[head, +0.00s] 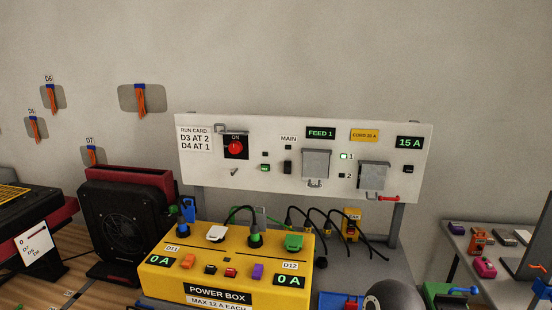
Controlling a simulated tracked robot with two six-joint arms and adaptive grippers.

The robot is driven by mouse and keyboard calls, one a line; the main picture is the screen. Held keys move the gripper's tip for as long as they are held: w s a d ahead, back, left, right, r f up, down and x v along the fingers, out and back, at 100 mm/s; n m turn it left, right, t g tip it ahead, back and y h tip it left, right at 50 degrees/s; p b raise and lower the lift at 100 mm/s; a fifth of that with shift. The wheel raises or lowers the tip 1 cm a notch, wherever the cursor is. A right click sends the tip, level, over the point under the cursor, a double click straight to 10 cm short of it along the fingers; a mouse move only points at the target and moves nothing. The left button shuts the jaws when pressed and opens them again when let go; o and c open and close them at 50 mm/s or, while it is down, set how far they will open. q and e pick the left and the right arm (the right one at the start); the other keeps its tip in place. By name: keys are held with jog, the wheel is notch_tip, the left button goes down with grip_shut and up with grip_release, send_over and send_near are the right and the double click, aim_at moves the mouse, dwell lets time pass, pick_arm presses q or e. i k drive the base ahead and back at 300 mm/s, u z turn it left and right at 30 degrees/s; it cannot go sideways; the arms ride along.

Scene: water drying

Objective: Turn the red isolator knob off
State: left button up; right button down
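The red isolator knob (236,147) sits on a black square plate at the left of the white control panel (270,187). The label above it reads ON. A grey metal bar or hasp (232,128) crosses the top of the black plate, above the knob. Nothing touches the knob. Neither of my grippers can be made out in the head view. A rounded grey shape at the bottom right of centre looks like part of my own arm.
Below the panel stands the yellow power box (225,272) with plugs and cables on top. A black fan unit (125,225) stands to its left. Two grey covers (317,164) are on the panel. A side table (462,232) with small objects is at the right.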

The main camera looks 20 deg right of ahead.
aim_at(236, 147)
jog(key=u, duration=1.15)
jog(key=k, duration=1.3)
jog(key=z, duration=0.5)
jog(key=i, duration=1)
jog(key=z, duration=0.05)
